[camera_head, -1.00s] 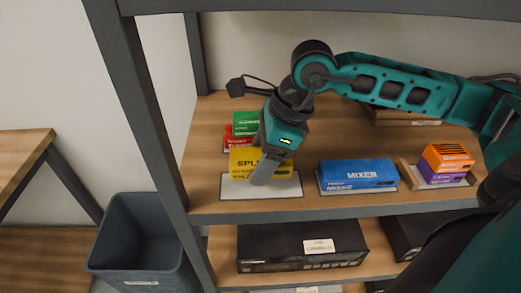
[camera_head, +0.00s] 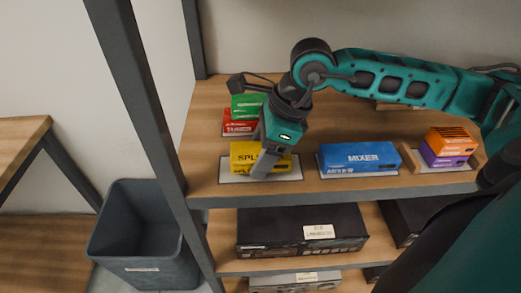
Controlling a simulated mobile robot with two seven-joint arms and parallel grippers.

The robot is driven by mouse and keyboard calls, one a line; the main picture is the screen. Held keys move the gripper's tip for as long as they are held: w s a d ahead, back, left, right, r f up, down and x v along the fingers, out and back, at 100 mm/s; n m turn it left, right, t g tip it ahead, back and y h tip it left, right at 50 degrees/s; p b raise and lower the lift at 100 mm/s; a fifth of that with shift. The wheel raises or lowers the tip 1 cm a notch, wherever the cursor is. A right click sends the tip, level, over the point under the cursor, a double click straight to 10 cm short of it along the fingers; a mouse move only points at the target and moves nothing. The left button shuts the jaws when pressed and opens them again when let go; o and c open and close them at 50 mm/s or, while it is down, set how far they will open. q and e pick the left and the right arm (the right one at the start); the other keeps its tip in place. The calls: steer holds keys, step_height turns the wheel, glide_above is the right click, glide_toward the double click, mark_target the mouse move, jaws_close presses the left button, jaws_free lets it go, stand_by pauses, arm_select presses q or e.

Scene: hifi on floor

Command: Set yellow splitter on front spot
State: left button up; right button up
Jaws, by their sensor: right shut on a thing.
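The yellow splitter box (camera_head: 245,158) is at the front left of the shelf, over a white spot (camera_head: 233,178) near the front edge. My right gripper (camera_head: 265,170) reaches down from above and is shut on the yellow box. Its fingers cover part of the box's label. The box looks level and at or very close to the white spot; I cannot tell whether it rests on it. My left gripper is not in view.
A green box (camera_head: 246,106) and a red box (camera_head: 238,126) stand behind the splitter. A blue mixer box (camera_head: 358,157) is to its right. Orange (camera_head: 450,138) and purple (camera_head: 440,158) boxes sit in a tray farther right. A bin (camera_head: 140,225) stands at left below.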

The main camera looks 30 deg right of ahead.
stand_by(0.4)
steer(key=shift+b, duration=0.3)
steer(key=shift+f, duration=0.1)
stand_by(0.5)
steer(key=shift+f+b, duration=0.45)
steer(key=shift+b, duration=0.25)
steer(key=o, duration=1.3)
steer(key=shift+c, duration=0.2)
steer(key=v, duration=1.2)
